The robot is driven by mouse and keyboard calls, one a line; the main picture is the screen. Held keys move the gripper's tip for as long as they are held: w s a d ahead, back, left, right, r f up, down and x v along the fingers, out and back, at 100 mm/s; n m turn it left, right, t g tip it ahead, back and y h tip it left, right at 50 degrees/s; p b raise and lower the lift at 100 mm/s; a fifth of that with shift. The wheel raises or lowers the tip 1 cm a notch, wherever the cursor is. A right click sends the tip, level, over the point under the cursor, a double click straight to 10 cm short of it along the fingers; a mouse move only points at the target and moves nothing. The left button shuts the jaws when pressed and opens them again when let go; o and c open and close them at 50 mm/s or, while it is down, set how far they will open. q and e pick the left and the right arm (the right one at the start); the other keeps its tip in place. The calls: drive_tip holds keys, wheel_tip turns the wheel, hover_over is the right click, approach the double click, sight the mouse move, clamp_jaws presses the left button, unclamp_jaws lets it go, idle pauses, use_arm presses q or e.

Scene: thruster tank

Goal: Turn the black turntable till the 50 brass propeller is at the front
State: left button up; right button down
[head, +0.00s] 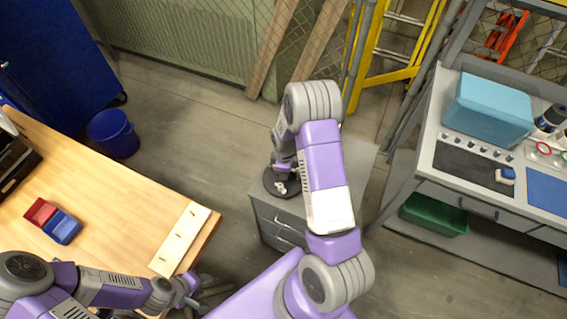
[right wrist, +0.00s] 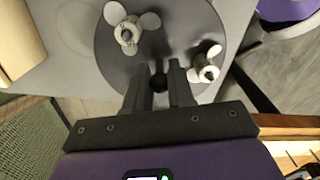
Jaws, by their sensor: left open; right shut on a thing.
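The black turntable (head: 269,190) sits on top of a grey drawer cabinet; it also shows in the right wrist view (right wrist: 165,45) as a dark disc. Two pale propellers with metal hubs stand on it there, one at the upper left (right wrist: 127,32) and one at the right (right wrist: 205,65). I cannot read any size marking or tell which is the 50 brass one. My right gripper (right wrist: 158,88) is shut on a small black knob (right wrist: 158,82) near the disc's edge. My left gripper (head: 190,290) is open and empty beside the wooden table's front corner.
The grey cabinet (head: 275,225) stands alone on the floor. The wooden table (head: 115,185) at left holds red and blue bins (head: 52,221) and a pale board with pegs (head: 180,240). A workbench (head: 435,130) with a light-blue box (head: 488,108) stands at right.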

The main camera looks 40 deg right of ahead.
drive_tip(key=shift+n, duration=1.4)
drive_tip(key=shift+n+b, duration=0.3)
drive_tip(key=shift+n, duration=1.4)
drive_tip(key=n, duration=0.3)
